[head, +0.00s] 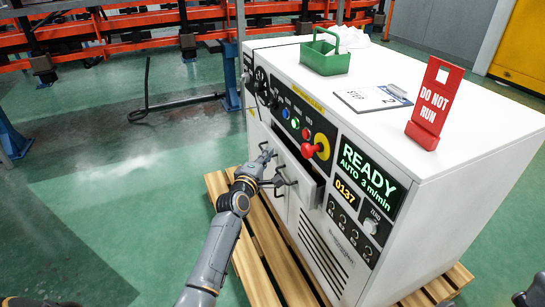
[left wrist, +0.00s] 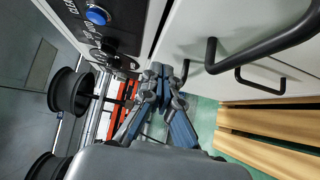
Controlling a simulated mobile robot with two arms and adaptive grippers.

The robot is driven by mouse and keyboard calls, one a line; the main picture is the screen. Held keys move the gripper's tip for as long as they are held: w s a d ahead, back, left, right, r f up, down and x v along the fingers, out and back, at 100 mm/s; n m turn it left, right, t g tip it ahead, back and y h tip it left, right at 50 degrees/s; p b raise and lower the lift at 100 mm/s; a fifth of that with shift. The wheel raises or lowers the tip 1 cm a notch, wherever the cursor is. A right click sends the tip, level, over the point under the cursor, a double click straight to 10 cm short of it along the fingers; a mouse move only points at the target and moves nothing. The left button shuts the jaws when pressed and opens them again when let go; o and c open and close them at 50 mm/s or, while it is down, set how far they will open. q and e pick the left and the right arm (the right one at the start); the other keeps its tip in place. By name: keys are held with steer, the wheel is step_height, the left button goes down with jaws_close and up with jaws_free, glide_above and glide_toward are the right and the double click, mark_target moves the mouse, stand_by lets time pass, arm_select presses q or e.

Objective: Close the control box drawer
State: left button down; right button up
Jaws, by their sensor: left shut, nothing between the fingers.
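The white control box (head: 450,155) stands on a wooden pallet in the head view. Its drawer (head: 309,184), below the red knob, appears to stand out from the front panel. A black bar handle (head: 284,180) is on the drawer front. My left gripper (head: 268,158) is shut and empty, close to the drawer's front at its left end. In the left wrist view the closed fingers (left wrist: 165,82) are beside the end of a black handle (left wrist: 255,48); I cannot tell whether they touch it.
The wooden pallet (head: 262,248) sticks out below the box front. A green caddy (head: 324,57), a clipboard (head: 372,97) and a red "DO NOT RUN" sign (head: 434,105) are on the box top.

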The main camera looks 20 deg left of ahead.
arm_select(q)
steer(key=shift+w+d, duration=0.6)
steer(key=shift+w, duration=0.1)
